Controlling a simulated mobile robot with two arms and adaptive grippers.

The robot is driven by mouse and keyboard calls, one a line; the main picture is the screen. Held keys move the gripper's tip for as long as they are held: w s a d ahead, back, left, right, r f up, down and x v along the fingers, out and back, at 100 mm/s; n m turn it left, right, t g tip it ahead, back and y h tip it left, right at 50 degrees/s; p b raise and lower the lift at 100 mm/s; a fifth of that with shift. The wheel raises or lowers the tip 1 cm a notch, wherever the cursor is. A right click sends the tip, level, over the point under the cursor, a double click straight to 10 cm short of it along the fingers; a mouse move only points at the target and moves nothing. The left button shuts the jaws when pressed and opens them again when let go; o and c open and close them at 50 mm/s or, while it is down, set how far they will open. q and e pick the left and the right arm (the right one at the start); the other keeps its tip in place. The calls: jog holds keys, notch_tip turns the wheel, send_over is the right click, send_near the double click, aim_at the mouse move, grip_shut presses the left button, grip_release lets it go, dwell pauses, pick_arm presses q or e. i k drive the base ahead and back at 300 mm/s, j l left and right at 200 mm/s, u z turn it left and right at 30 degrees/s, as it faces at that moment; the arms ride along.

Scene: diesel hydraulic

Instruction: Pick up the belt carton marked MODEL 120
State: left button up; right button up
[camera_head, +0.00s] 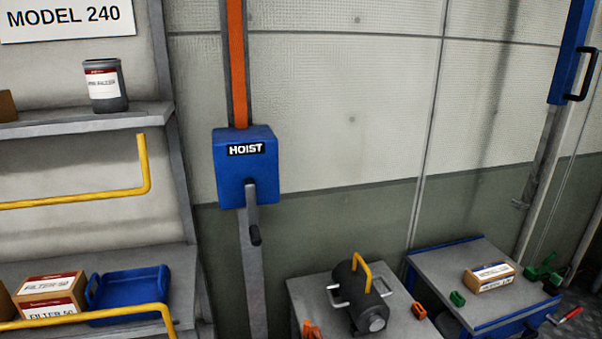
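A small brown carton (490,277) with a white label lies on the grey-topped bench at the right. Its label is too small to read, so I cannot tell if it says MODEL 120. No carton legibly marked MODEL 120 shows. Neither of my grippers is in view.
A MODEL 240 sign (68,18) hangs above shelves with yellow rails (80,198). A blue HOIST box (232,178) is on the wall. A dark cylinder (362,296) with handles stands on the middle bench.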

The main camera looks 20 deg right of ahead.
aim_at(495, 273)
jog(key=z, duration=1.85)
jog(key=i+l+u, duration=0.1)
jog(key=u, duration=0.3)
jog(key=l+u, duration=0.15)
jog(key=u, duration=0.25)
jog(key=i+l+u, duration=0.1)
jog(key=u, duration=0.3)
jog(key=l+u, duration=0.35)
